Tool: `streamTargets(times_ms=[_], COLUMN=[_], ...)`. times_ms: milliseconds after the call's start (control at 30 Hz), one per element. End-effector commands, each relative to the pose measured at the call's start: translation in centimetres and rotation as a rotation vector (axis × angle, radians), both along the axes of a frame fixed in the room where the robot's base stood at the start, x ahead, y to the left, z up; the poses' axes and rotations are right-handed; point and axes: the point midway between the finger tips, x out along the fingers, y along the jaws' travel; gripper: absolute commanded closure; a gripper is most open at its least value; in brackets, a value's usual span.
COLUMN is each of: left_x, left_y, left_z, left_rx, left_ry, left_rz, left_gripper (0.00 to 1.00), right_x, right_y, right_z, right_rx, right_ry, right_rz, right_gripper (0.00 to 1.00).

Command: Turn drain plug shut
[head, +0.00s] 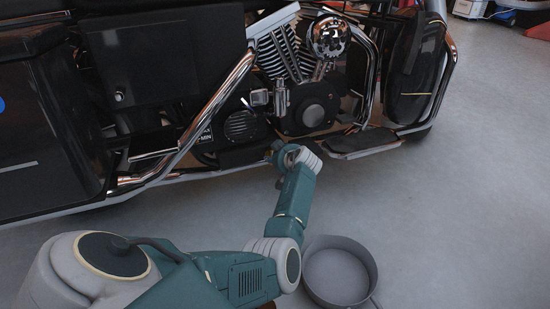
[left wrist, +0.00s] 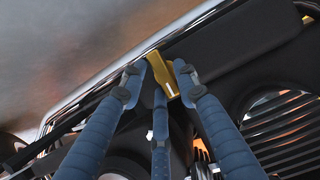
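A brass-yellow piece (left wrist: 162,76), which appears to be the drain plug's handle, shows in the left wrist view against the dark underside of the motorcycle. My left gripper (left wrist: 158,80) has its blue fingers spread around the near end of this piece, with gaps between the fingertips. I cannot tell whether any finger touches it. In the head view my left arm reaches to the lower edge of the motorcycle (head: 240,126). Its wrist is there, and the fingers and plug are hidden. My right gripper is in neither view.
A round grey pan (head: 340,241) stands on the floor to the right of my left forearm, and it looks empty. A footboard (head: 362,142) and chrome pipes sit close to my wrist. The grey floor at the right is clear. Red and white items stand at the far upper right.

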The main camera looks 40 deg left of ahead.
Motion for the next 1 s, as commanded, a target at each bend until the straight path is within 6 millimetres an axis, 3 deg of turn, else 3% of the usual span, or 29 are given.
streamTargets(times_ms=[500,1000], left_x=[-2.5,-2.8], left_y=[-5.0,-5.5], left_z=[3.5,3.9], left_rx=[-0.001,-0.001], left_ry=[0.001,0.002], left_rz=[-0.001,-0.001], left_gripper=[0.69,0.69], right_x=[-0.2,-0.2], right_y=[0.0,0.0], right_z=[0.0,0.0], right_rx=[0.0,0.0], right_ry=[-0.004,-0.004], right_rz=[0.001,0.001], right_gripper=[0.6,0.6])
